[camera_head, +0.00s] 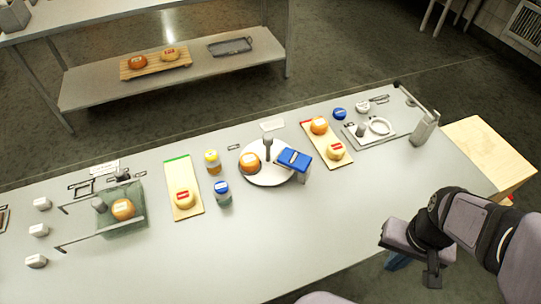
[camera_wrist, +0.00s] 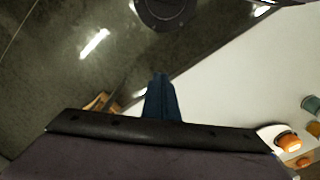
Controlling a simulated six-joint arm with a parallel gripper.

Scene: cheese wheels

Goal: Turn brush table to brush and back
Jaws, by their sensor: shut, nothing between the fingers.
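The brush table, a round white turntable (camera_head: 268,178), stands near the middle of the long table. An orange cheese wheel (camera_head: 250,161) sits on its left side. A dark upright knob (camera_head: 268,148) rises at its far side. A blue block that looks like the brush (camera_head: 294,159) is over its right side, on a pale support. My gripper (camera_head: 397,262) is beyond the table's near right edge, well apart from the turntable. Its blue fingers (camera_wrist: 161,97) are together and empty in the wrist view. The arm partly hides the gripper in the head view.
Yellow-capped (camera_head: 212,162) and blue-capped (camera_head: 222,193) jars stand left of the turntable. Boards with cheese (camera_head: 176,166) (camera_head: 314,134) lie on both sides. A glassy tank (camera_head: 136,194) is far left, a tray with a ring (camera_head: 362,146) far right. The table's front right is clear.

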